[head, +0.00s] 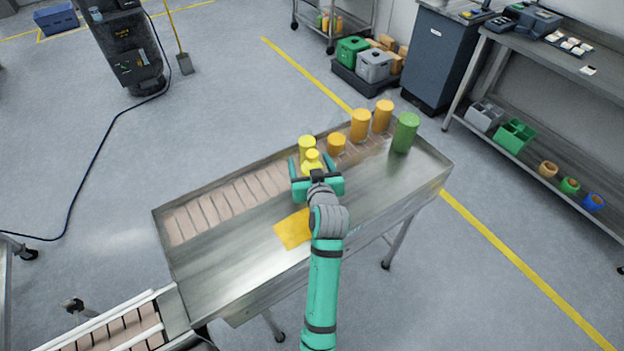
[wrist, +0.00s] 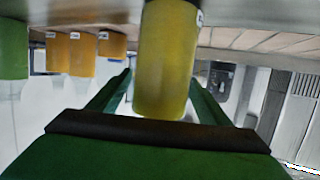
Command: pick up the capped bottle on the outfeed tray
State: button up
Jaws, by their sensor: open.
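In the head view a yellow bottle with a narrower top (head: 312,163), which looks like the capped bottle, stands upright on the metal outfeed tray (head: 225,262). My gripper (head: 313,171) is open, with its fingers on either side of this bottle. In the wrist view, which shows the scene upside down, a yellow body (wrist: 166,55) stands between the two spread fingers (wrist: 162,85). I see a gap beside it, and its base meets the tray surface.
Several orange containers (head: 360,125) and a green one (head: 405,133) stand along the tray's back right. A flat yellow patch (head: 293,230) lies near my arm. The tray's left and front are clear. A conveyor (head: 115,330) meets its lower left corner.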

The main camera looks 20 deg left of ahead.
jog(key=shift+w, duration=0.1)
jog(key=c, duration=1.5)
jog(key=shift+o, duration=0.2)
jog(key=shift+r, duration=0.15)
